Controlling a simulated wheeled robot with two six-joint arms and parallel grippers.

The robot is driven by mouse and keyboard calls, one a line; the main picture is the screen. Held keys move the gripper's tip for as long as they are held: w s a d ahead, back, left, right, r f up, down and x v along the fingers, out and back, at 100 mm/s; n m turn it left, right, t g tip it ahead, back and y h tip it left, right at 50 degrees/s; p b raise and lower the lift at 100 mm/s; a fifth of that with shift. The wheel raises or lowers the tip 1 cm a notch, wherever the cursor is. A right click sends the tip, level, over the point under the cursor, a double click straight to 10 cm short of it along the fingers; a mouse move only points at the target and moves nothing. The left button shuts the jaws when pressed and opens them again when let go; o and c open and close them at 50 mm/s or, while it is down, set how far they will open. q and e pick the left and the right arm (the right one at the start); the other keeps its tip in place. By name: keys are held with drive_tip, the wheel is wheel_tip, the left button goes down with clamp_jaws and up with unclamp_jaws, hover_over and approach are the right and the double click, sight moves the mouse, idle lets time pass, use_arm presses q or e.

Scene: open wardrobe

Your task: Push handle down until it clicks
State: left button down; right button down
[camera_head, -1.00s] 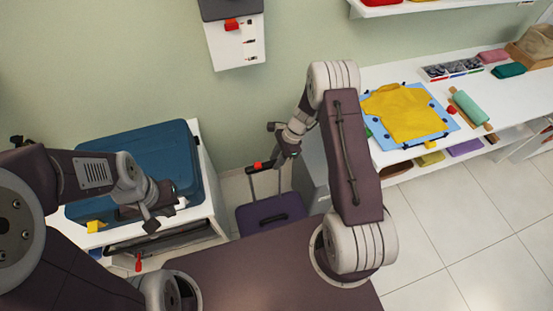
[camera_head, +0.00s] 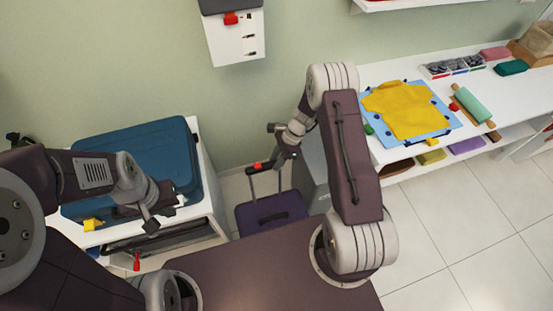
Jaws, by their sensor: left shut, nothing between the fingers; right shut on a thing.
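A dark purple suitcase (camera_head: 272,212) stands on the floor between the two white units, with its thin telescopic handle (camera_head: 252,184) pulled up. The handle has a red part near its top. My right gripper (camera_head: 266,166) is shut on the top of the handle, above the suitcase; the gripper partly hides the grip. My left gripper (camera_head: 152,222) is shut and empty, over the front edge of the blue case on the left, apart from the purple suitcase.
A large blue case (camera_head: 150,150) lies on a white cabinet (camera_head: 203,150) at left. Tiled floor (camera_head: 460,230) is clear at lower right.

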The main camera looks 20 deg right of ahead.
wheel_tip(320, 180, down, 27)
drive_tip(key=b, duration=1.9)
drive_tip(key=shift+r, duration=0.2)
drive_tip(key=shift+f, duration=0.15)
drive_tip(key=shift+s, duration=0.15)
drive_tip(key=shift+f, duration=0.1)
drive_tip(key=c, duration=1.2)
unclamp_jaws()
drive_tip(key=shift+c, duration=0.2)
drive_tip(key=shift+o, duration=0.6)
drive_tip(key=p+v, duration=0.1)
drive_tip(key=v, duration=0.8)
